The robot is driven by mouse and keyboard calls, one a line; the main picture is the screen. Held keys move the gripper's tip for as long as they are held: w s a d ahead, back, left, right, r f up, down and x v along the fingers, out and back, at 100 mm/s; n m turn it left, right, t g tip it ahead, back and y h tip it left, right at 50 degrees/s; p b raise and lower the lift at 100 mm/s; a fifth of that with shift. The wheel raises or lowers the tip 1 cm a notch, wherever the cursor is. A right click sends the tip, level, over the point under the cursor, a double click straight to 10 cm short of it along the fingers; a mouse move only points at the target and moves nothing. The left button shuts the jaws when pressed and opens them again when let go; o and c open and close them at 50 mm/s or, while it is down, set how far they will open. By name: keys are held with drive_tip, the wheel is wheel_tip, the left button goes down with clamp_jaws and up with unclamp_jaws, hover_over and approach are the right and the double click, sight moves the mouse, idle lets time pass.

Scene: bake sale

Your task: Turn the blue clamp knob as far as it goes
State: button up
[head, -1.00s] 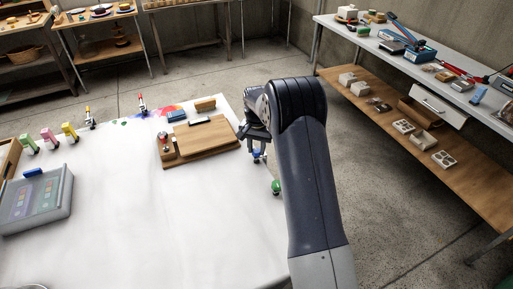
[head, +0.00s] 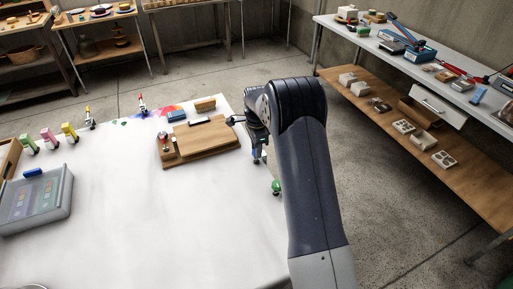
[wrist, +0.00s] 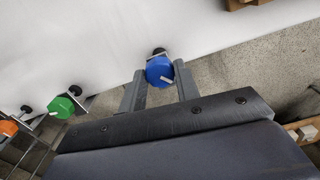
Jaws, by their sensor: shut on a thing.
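The blue clamp knob (wrist: 159,70) is in the middle of the wrist view, at the edge of the white table. A short pale mark on its face points to the lower right. My gripper (wrist: 160,79) has one finger on each side of the knob and is shut on it. In the head view my gripper (head: 257,143) is at the table's right edge, and my arm and wrist hide most of the clamp there.
A green-knobbed clamp (head: 276,187) sits on the same edge; its knob also shows in the wrist view (wrist: 60,107), with an orange knob (wrist: 8,128) beyond. A wooden board (head: 205,143) lies on the white table (head: 180,220). Floor is free right of the table.

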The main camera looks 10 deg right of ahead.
drive_tip(key=m, duration=0.4)
drive_tip(key=shift+m, duration=2.1)
drive_tip(key=o, duration=1)
drive_tip(key=shift+c, duration=0.2)
drive_tip(key=shift+r, duration=0.15)
wheel_tip(320, 180, up, 11)
drive_tip(key=shift+f, duration=0.2)
